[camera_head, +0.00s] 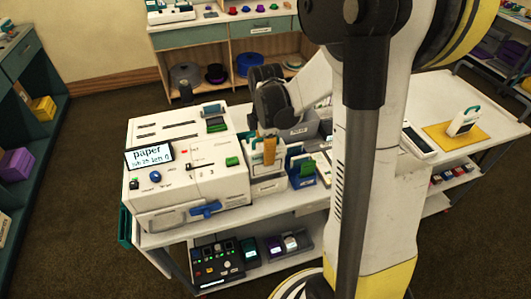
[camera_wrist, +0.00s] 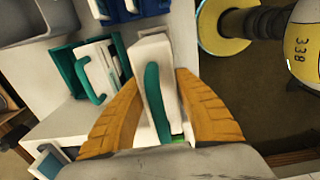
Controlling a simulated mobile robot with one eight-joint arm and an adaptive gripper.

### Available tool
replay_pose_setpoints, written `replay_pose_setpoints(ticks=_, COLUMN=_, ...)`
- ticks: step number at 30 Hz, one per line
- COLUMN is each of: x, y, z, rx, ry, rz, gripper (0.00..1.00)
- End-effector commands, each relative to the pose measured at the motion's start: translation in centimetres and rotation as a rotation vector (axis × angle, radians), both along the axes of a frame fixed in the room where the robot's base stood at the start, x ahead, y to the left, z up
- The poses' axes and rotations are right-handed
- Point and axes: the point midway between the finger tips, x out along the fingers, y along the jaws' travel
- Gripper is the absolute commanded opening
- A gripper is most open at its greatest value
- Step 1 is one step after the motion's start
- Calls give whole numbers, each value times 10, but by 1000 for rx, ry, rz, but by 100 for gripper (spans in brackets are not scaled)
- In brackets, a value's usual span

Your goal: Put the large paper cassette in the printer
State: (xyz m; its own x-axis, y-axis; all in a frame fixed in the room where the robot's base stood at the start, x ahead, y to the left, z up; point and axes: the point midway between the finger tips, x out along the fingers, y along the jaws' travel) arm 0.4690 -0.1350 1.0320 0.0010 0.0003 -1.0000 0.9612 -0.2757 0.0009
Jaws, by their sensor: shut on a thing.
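The printer (camera_head: 185,170) is a large white machine at the left end of the table in the head view, with a screen reading "paper", a blue knob and a blue lever. My gripper (camera_wrist: 152,62) is shut on a white cassette (camera_wrist: 150,48) with a teal handle, its orange fingers on both sides. In the head view my gripper (camera_head: 269,150) is just right of the printer, and the held cassette (camera_head: 266,172) is partly hidden. A second white cassette (camera_wrist: 98,72) with a teal handle stands beside it in a teal holder. I cannot tell their sizes exactly.
Blue holders (camera_head: 302,170) stand right of my gripper. Another white, teal-handled item (camera_head: 463,122) stands on a yellow mat (camera_head: 440,137) at the table's right. The shelf below holds a black control box (camera_head: 217,262). My arm hides part of the table.

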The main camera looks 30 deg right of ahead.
Motion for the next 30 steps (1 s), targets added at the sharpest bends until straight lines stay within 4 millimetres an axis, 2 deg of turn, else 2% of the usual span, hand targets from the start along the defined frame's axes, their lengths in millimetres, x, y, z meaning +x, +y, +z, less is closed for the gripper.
replay_pose_setpoints(ticks=11, x=0, y=0, z=-4, rx=0, ry=0, rz=0, gripper=0)
replay_pose_setpoints(ticks=30, x=0, y=0, z=-26, rx=0, ry=0, rz=0, gripper=0)
